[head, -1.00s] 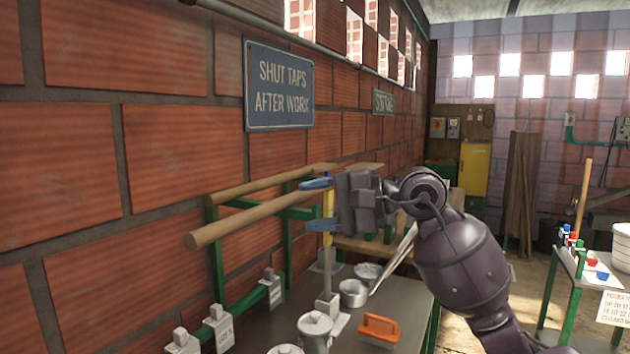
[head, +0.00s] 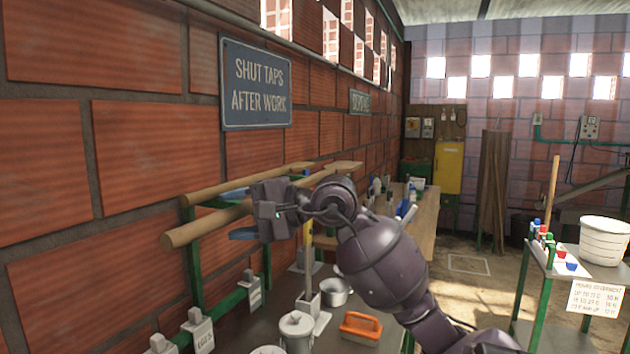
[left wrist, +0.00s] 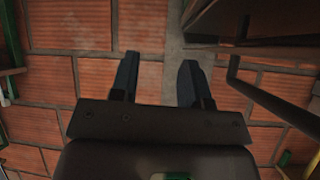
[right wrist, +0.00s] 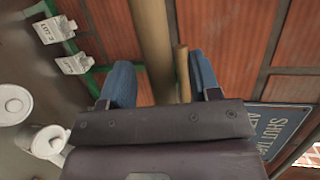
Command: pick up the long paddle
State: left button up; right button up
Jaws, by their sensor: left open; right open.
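Two long wooden poles lie side by side on a green wall rack: a front pole (head: 200,226) and a rear pole (head: 230,186). In the right wrist view, the thicker pole (right wrist: 153,45) and the thinner pole (right wrist: 183,75) both show between the open fingers (right wrist: 160,72); contact is not clear. My left gripper (left wrist: 160,60) is open and empty, facing bare brick; it is outside the head view.
Below the rack is a dark table with a lidded pot (head: 296,330), a steel pot (head: 335,291), an orange-handled tool (head: 360,327) and small labelled grey blocks (head: 199,330). The brick wall is close behind the rack. A white bucket (head: 605,240) stands at right.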

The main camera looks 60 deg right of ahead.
jog(key=shift+w+a+f, duration=0.1)
jog(key=shift+w+a, duration=0.15)
jog(key=shift+w, duration=0.3)
jog(key=shift+c, duration=0.5)
grip_shut()
